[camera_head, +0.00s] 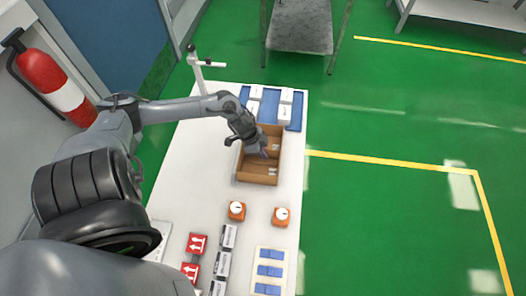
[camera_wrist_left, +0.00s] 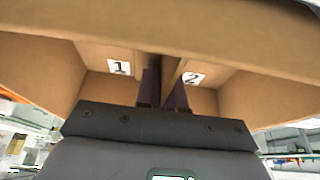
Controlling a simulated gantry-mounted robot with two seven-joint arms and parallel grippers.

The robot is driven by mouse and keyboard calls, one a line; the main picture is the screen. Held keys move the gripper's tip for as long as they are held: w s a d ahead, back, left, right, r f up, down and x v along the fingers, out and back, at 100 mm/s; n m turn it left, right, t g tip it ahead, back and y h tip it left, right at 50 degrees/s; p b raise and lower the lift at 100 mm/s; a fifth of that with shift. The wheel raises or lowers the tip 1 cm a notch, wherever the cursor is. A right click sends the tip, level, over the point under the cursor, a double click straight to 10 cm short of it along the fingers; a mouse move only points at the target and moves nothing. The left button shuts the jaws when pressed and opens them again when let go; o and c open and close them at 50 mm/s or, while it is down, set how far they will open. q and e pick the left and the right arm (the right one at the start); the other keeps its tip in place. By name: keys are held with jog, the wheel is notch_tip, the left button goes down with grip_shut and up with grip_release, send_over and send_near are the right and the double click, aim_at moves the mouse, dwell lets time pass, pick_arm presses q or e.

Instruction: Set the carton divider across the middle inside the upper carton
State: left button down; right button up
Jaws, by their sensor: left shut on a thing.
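The open brown carton (camera_head: 243,170) stands on the white table, toward its far end. My left gripper (camera_head: 263,151) reaches down inside it from the left. In the left wrist view, the gripper's dark fingers (camera_wrist_left: 163,92) are shut on the carton divider (camera_wrist_left: 171,72), a thin brown panel. The divider stands between the labels 1 (camera_wrist_left: 119,67) and 2 (camera_wrist_left: 193,79) on the carton's inner wall. The gripper hides much of it, and I cannot tell whether its lower edge touches the carton floor. My right gripper is in neither view.
White boxes (camera_head: 284,110) on a blue mat (camera_head: 269,108) lie just beyond the carton. Two orange devices with round dials (camera_head: 237,210) stand nearer, then red boxes (camera_head: 197,243) and blue items on a pale tray (camera_head: 270,270). Bare table lies left of the carton.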

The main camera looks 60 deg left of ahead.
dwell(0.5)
pick_arm(q)
jog(key=shift+f, duration=0.25)
jog(key=c, duration=1.2)
grip_release()
jog(key=shift+o, duration=0.2)
jog(key=p+v, duration=0.4)
jog(key=v, duration=0.6)
jog(key=shift+s+a+r, duration=0.1)
jog(key=shift+s+r, duration=0.05)
jog(key=shift+r, duration=0.2)
